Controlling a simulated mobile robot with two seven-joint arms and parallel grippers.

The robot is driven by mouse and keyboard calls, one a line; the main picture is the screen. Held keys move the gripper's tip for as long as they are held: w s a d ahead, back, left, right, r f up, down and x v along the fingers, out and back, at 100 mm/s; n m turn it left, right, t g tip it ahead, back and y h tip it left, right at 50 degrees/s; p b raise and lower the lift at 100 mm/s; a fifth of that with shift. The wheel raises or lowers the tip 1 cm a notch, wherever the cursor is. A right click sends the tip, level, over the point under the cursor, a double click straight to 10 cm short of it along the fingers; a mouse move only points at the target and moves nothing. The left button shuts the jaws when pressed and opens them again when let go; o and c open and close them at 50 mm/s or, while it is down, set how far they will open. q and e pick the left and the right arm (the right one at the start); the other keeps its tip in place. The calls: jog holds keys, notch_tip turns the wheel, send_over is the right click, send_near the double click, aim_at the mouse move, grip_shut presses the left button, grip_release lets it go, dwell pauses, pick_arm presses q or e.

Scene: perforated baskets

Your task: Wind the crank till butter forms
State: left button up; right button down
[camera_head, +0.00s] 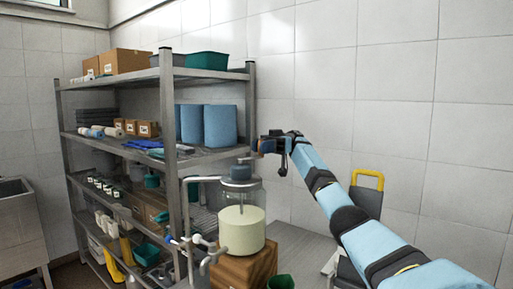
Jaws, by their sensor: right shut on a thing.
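A glass churn jar (255,196) with a dark blue-grey lid (240,174) stands upright on a wooden block (250,268). Its lower part holds a pale cream-coloured mass (241,232); I cannot tell whether it is liquid or solid. My right gripper (257,150) is just above and to the right of the lid. It is shut on the crank (246,159) at the top of the churn; the grasp itself is small and partly hidden by the fingers. My left gripper is not in view.
A metal shelf rack (168,110) with boxes, blue containers and bottles stands close on the left. White and grey pipes (204,179) are beside the jar. A green container (280,282) is at the front. A yellow-handled grey object (367,192) stands behind my right arm.

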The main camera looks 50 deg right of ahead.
jog(key=shift+a+f, duration=0.1)
jog(key=shift+f, duration=0.1)
jog(key=c, duration=1.2)
grip_release()
jog(key=shift+o, duration=1.3)
jog(key=shift+w, duration=0.2)
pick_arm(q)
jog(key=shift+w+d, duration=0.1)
pick_arm(e)
jog(key=shift+s+r, duration=0.1)
jog(key=shift+r, duration=0.25)
pick_arm(q)
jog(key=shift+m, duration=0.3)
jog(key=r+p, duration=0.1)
jog(key=p, duration=0.1)
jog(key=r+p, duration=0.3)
jog(key=p, duration=0.1)
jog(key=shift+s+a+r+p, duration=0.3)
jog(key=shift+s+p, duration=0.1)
pick_arm(e)
notch_tip(320, 180, up, 19)
jog(key=shift+r, duration=0.2)
